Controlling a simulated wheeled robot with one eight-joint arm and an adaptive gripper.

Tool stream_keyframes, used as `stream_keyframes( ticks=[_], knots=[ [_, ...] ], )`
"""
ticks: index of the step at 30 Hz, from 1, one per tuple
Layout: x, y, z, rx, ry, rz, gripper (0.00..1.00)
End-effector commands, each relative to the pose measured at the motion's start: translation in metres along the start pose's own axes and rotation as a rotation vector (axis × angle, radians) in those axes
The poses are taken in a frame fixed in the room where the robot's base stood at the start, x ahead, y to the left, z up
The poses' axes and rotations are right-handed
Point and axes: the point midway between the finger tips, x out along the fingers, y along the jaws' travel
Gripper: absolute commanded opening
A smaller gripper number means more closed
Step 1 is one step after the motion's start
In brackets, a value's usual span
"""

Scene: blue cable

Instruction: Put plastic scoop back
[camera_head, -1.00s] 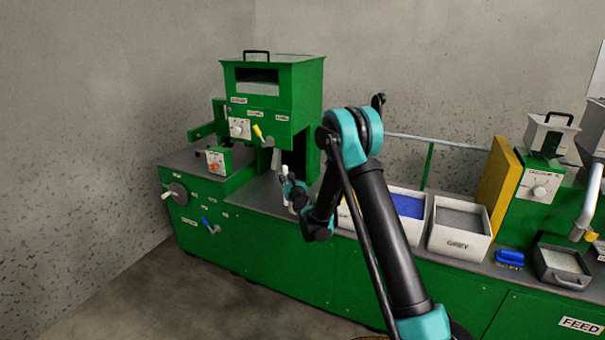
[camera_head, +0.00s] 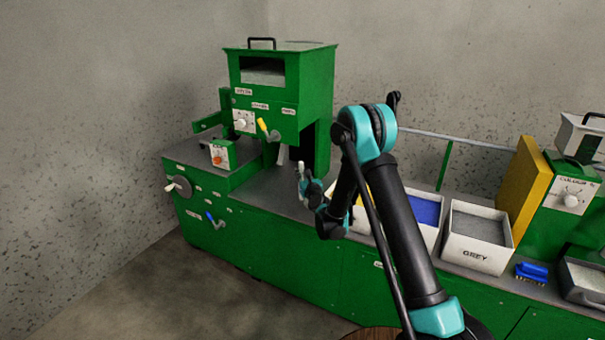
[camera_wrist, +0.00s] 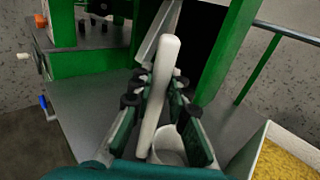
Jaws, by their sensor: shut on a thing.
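The white plastic scoop (camera_wrist: 165,90) is between the fingers of my gripper (camera_wrist: 157,98) in the wrist view. Its long pale handle stands up between the fingers, and a round white cup (camera_wrist: 170,147) shows lower down, partly hidden by the gripper. In the head view the scoop's white end (camera_head: 302,169) sticks up from my gripper (camera_head: 304,184). My gripper is shut on the scoop and is in front of the dark opening of the green machine (camera_head: 281,85), above the grey counter. Exactly how the cup sits is hard to tell.
Bins stand to the right: one with yellow contents (camera_wrist: 288,157), one blue (camera_head: 416,209), and one marked GREY (camera_head: 474,254). A green post and rail (camera_head: 446,165) run behind the bins. Bare counter shows around the gripper.

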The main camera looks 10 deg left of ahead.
Motion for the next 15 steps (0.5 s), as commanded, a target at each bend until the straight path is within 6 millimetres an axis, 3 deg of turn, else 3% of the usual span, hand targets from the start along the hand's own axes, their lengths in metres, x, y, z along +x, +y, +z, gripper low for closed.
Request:
stream_keyframes(
  ticks=[10, 11, 15],
  knots=[
    [0.0000, 0.0001, -0.0032, 0.000, 0.000, 0.000, 0.00],
    [-0.0001, 0.0001, -0.0027, -0.001, 0.000, 0.000, 0.20],
    [-0.0001, 0.0001, -0.0026, 0.000, 0.000, 0.000, 0.37]
  ],
)
